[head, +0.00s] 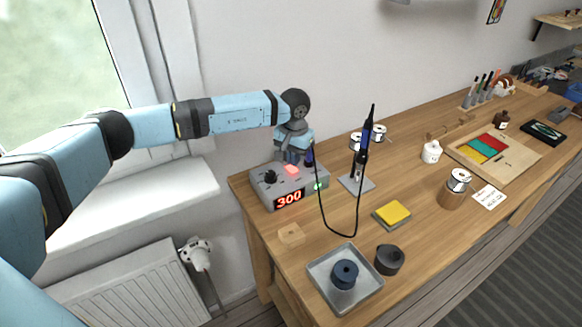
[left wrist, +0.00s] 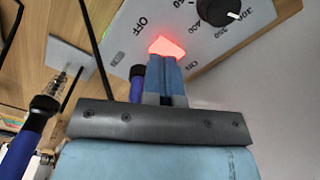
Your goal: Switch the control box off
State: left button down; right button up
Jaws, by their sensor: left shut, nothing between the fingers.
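The grey control box (head: 268,191) stands at the left end of the wooden bench. Its red display reads 300, and a green light shows beside the display. A red glowing switch (head: 291,170) sits on its top face, beside a black knob (head: 270,177). My left gripper (head: 290,160) is shut and empty, pointing down just over the switch. In the left wrist view, the fingertips (left wrist: 166,62) are at the lit switch (left wrist: 167,46), with "OFF" printed nearby; I cannot tell whether they touch. My right gripper is not in view.
A soldering iron (head: 364,148) stands upright in its holder right of the box, its black cable looping in front. A small wooden block (head: 291,236), a metal tray (head: 318,270) and a yellow sponge (head: 393,213) lie nearer. The window wall is at left.

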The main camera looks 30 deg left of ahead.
aim_at(294, 170)
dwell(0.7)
pick_arm(q)
jog(key=shift+f+b, duration=0.5)
jog(key=shift+f, duration=0.15)
jog(key=shift+f+b, duration=0.65)
jog(key=shift+f, duration=0.1)
dwell(0.4)
jog(key=shift+r, duration=0.1)
jog(key=shift+r+p, duration=0.35)
jog(key=shift+r, duration=0.2)
jog(key=shift+r+p, duration=1.1)
jog(key=shift+r, duration=1.8)
jog(key=shift+f, duration=0.1)
